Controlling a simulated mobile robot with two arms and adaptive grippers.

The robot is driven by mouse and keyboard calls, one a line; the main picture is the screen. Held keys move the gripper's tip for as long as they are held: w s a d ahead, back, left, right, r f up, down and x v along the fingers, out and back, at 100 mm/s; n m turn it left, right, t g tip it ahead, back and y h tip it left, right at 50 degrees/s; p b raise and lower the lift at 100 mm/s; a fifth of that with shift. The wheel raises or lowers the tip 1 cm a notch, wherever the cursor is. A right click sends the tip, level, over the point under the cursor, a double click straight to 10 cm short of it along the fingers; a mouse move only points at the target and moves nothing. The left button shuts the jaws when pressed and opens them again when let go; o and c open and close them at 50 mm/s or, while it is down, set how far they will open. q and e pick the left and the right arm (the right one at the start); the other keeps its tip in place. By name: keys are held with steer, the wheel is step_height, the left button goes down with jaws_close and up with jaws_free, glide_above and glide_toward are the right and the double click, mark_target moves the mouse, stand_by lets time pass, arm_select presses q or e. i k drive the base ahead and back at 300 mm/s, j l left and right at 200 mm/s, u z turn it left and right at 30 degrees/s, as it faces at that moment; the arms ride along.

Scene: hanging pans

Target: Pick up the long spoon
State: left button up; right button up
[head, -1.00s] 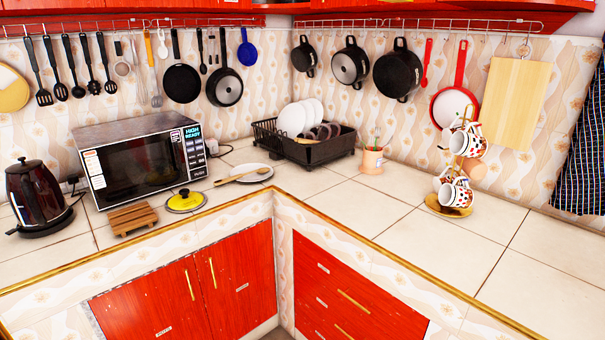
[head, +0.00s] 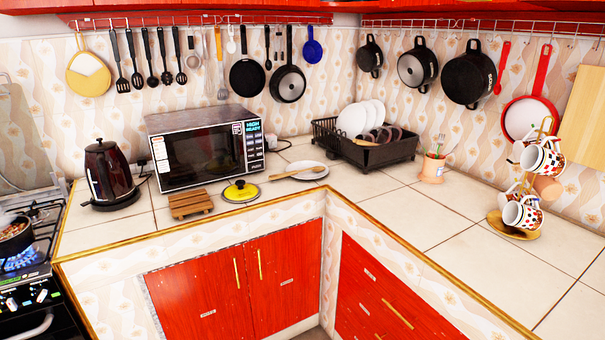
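A long wooden utensil (head: 296,174), which looks like a spoon, lies across a white plate (head: 318,166) on the counter, right of the microwave. Its exact shape is too small to tell. Several black long-handled utensils (head: 150,62) hang on the back wall rail above the microwave, and a blue spoon or ladle (head: 313,48) hangs farther right. A red long-handled utensil (head: 502,68) hangs on the right wall. Neither of my grippers is in view.
A microwave (head: 205,150), a kettle (head: 108,175), a wooden trivet (head: 190,204) and a yellow lid (head: 240,191) stand near the utensil. A black dish rack (head: 375,152) is behind it. A lit stove (head: 30,255) is at the left. The right counter (head: 420,222) has free room.

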mark_target(316, 169)
steer(key=z, duration=0.4)
steer(key=i+j+z, duration=0.45)
steer(key=j, duration=0.2)
steer(key=i+j+z, duration=0.1)
steer(key=j+z, duration=0.15)
steer(key=i+j+z, duration=0.25)
steer(key=j, duration=0.25)
steer(key=k+l, duration=0.05)
steer(key=k, duration=0.05)
